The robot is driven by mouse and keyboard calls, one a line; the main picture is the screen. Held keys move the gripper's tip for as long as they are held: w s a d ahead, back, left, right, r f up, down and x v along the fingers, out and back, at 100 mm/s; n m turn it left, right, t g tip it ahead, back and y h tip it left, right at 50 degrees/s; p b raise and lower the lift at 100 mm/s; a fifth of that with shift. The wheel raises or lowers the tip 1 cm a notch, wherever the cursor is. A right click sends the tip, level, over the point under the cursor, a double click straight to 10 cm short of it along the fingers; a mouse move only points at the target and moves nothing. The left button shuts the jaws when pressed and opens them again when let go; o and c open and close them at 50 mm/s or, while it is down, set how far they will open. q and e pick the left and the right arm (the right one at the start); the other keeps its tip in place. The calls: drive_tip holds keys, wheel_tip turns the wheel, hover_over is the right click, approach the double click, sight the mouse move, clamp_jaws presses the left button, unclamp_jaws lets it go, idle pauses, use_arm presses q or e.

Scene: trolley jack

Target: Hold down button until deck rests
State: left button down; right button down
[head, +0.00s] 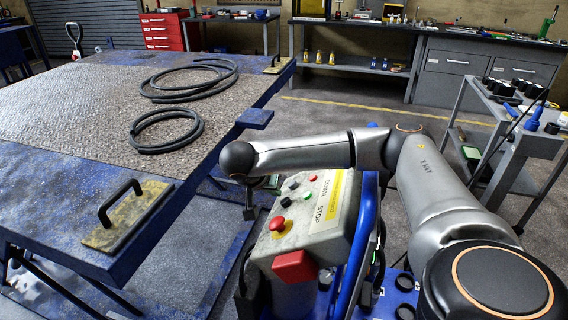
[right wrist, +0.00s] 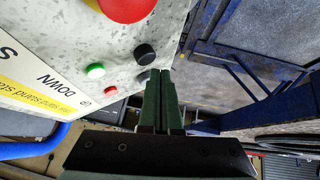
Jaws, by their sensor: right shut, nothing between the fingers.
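In the head view my arm partly hides this gripper. The blue deck (head: 75,232) with its textured top stands raised above a lower blue frame (head: 185,250). My left gripper is out of view.
Two black hose coils (head: 166,148) and a metal plate with a black handle (head: 125,212) lie on the deck. A grey trolley (head: 530,145) with tools stands at the right. Workbenches (head: 350,65) line the back, with open floor before them.

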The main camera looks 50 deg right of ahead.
drive_tip(key=shift+s+f, duration=0.1)
drive_tip(key=shift+s+d+f, duration=0.15)
drive_tip(key=shift+f, duration=0.1)
drive_tip(key=shift+s+d+f+b, duration=0.15)
drive_tip(key=shift+s+f+b, duration=0.2)
drive_tip(key=shift+f, duration=0.1)
idle(2.0)
drive_tip(key=shift+w+r, duration=0.1)
idle(0.9)
drive_tip(key=shift+w+a+r+p, duration=0.25)
drive_tip(key=shift+w+r+p, duration=0.2)
drive_tip(key=shift+r+p, duration=0.2)
drive_tip(key=shift+r, duration=0.1)
drive_tip(key=w+r, duration=0.1)
drive_tip(key=w+a+r+p, duration=0.1)
drive_tip(key=r+p, duration=0.1)
drive_tip(key=shift+w+a+r, duration=0.25)
drive_tip(key=shift+w+r, duration=0.15)
